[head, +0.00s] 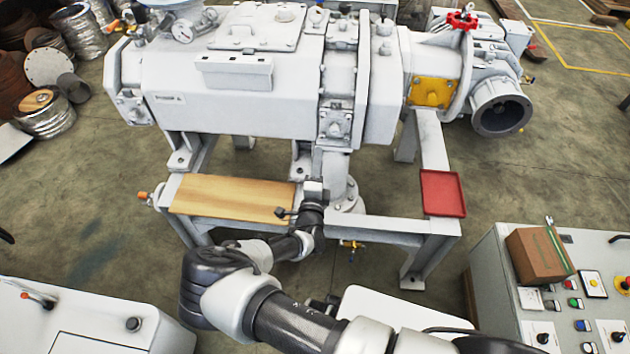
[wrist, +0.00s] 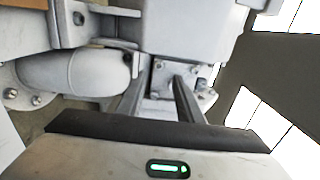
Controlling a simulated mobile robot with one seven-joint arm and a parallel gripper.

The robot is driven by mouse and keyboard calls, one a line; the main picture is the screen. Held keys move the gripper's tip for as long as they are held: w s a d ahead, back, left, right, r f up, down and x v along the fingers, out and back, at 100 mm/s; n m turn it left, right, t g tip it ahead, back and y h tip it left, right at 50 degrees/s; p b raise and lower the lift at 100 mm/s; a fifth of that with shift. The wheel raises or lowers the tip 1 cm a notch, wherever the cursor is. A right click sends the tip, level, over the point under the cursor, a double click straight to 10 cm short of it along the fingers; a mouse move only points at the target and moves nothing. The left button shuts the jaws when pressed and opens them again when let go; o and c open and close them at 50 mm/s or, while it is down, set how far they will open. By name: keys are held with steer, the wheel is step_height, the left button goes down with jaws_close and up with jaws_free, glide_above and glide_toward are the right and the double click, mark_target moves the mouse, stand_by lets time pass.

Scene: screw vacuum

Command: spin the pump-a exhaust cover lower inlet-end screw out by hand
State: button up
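A small grey square cover plate with corner screws (head: 335,124) sits on the lower front of the large white pump (head: 235,85) in the head view. A plate with corner screws (wrist: 165,78) also shows between my fingers in the wrist view. I cannot tell which screw is the lower inlet-end one. My gripper (head: 313,188) is below the pump body, near the grey pipe. In the wrist view my gripper (wrist: 162,80) has its two dark fingers apart, with no screw visibly held between them. The fingers partly hide the plate.
A wooden board (head: 230,197) and an empty red tray (head: 442,193) lie on the frame below the pump. A yellow cover (head: 432,92) is on the right. A grey pipe elbow (wrist: 75,80) is beside my fingers. A control desk (head: 545,300) stands at right.

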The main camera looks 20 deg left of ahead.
steer(key=p+v, duration=0.1)
steer(key=v, duration=0.8)
